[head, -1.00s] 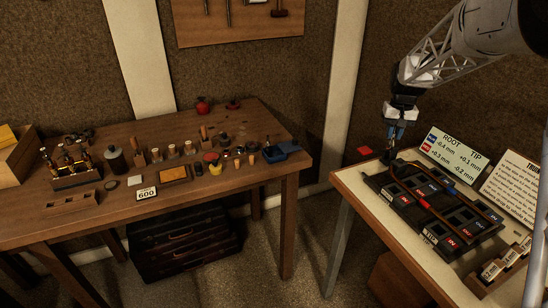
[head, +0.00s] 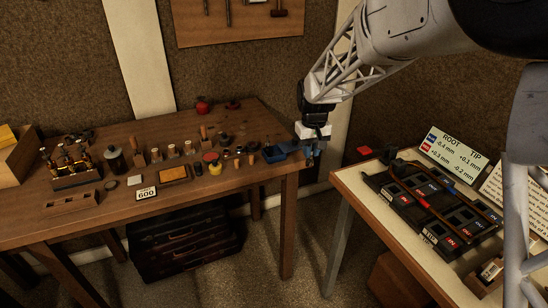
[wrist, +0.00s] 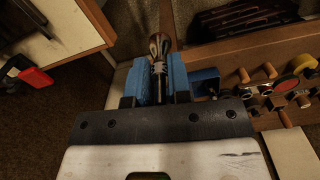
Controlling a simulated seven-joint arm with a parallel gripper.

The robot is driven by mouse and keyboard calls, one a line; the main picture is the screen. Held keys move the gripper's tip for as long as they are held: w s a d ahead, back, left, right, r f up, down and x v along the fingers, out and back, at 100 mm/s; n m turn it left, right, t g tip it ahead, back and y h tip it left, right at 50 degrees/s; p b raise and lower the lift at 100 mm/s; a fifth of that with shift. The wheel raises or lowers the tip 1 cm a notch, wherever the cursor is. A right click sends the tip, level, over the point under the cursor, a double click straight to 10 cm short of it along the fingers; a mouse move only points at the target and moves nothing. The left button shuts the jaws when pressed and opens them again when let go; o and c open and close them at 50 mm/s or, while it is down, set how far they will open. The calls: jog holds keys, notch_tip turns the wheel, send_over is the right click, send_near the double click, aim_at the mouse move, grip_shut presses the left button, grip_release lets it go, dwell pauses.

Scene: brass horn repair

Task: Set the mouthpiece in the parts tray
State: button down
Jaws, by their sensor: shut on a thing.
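My gripper (head: 313,155) is at the right end of the wooden workbench, by its corner. In the wrist view, its blue fingers (wrist: 159,80) are shut on a slim, shiny metallic piece, which looks like the mouthpiece (wrist: 158,48). In the head view the held piece is too small to make out. A small blue tray (head: 275,154), which looks like the parts tray, sits at the bench's right end, just left of my gripper.
The workbench (head: 235,188) holds several small jars, corks and tools left of the blue tray. A side table (head: 350,182) on the right carries black labelled racks (head: 408,200) and a sign (head: 452,154). A floor gap lies between the tables.

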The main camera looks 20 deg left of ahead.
jog(key=s+a+f+n, duration=0.1)
jog(key=s+a, duration=0.4)
jog(key=shift+s+a+n, duration=0.25)
jog(key=shift+s+n, duration=0.05)
jog(key=shift+s, duration=0.05)
jog(key=shift+f, duration=0.1)
jog(key=w+a+f, duration=0.1)
jog(key=w+a, duration=0.7)
jog(key=w, duration=0.5)
jog(key=shift+w+a+f, duration=0.25)
jog(key=shift+a, duration=0.1)
jog(key=shift+f, duration=1.75)
jog(key=shift+f, duration=0.15)
jog(key=c, duration=1.1)
grip_release()
jog(key=shift+o, duration=0.2)
